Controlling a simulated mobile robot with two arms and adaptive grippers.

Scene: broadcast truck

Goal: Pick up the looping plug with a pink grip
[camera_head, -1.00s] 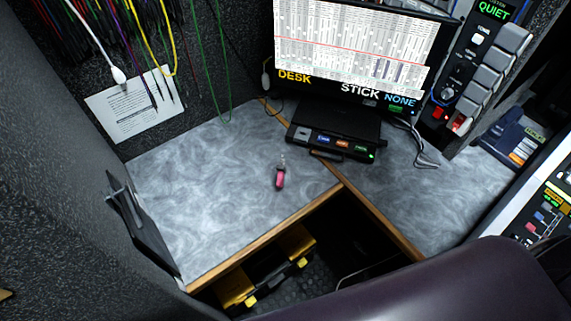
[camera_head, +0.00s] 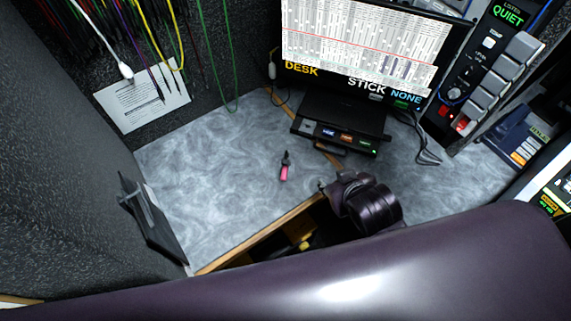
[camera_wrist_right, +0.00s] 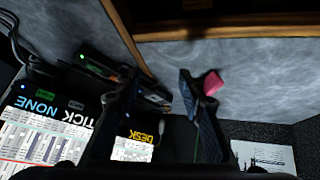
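The looping plug (camera_head: 285,166) lies on the grey marbled counter (camera_head: 215,165), left of the console, with its pink grip toward the front edge and its dark end toward the back. My right gripper (camera_head: 322,186) comes in over the counter's front edge, to the right of the plug and apart from it; its fingers are small here. In the right wrist view my right gripper (camera_wrist_right: 158,78) has its two dark fingers spread with nothing between them. The pink grip of the plug (camera_wrist_right: 213,83) shows just beyond the right-hand finger, which partly hides the plug. My left gripper is not in view.
A black console (camera_head: 340,125) with lit buttons stands behind, below a monitor (camera_head: 358,50). A black holder (camera_head: 150,215) stands at the counter's left edge. A wooden edge strip (camera_head: 270,231) borders the counter's front. Cables (camera_head: 150,45) hang at the back left.

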